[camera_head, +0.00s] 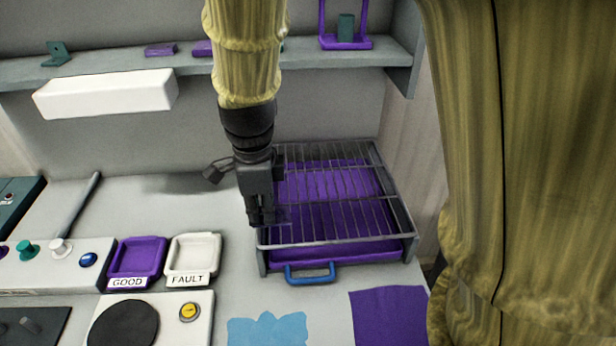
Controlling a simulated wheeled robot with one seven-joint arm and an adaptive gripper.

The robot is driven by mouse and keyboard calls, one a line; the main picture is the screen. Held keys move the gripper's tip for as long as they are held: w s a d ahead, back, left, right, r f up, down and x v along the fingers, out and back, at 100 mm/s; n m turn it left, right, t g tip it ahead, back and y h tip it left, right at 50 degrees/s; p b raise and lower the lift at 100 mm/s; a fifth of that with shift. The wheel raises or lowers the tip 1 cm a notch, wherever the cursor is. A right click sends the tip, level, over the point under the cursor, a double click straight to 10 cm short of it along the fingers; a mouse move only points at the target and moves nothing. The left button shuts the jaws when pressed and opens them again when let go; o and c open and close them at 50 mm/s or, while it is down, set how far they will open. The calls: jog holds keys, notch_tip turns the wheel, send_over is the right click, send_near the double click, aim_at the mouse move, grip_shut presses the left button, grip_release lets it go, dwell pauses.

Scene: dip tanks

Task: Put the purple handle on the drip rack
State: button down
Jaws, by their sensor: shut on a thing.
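My gripper (262,219) points down over the left front corner of the drip rack (408,222). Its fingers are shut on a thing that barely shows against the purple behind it. I take it to be the purple handle, but its outline is not clear. A faint purple-grey patch shows just right of the fingertips. The rack is a grey wire grid over a purple tray, with a blue grip (310,279) at its front. I cannot tell whether the held thing touches the wires. The visible grid looks bare.
A shelf (110,68) behind holds a teal bracket (57,54), small purple pieces (160,50) and a purple frame (345,43) with a teal block. Left of the rack are the purple GOOD tray (138,257) and white FAULT tray (193,257). Blue and purple cloths (389,316) lie in front.

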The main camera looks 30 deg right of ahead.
jog(key=p, duration=0.4)
send_over(282, 188)
jog(key=shift+s+f, duration=0.1)
jog(key=shift+f, duration=0.55)
jog(key=shift+f+p, duration=0.8)
jog(key=shift+f, duration=1)
jog(key=shift+f, duration=0.1)
jog(key=c, duration=1.5)
grip_release()
notch_tip(282, 188, up, 12)
jog(key=b, duration=0.3)
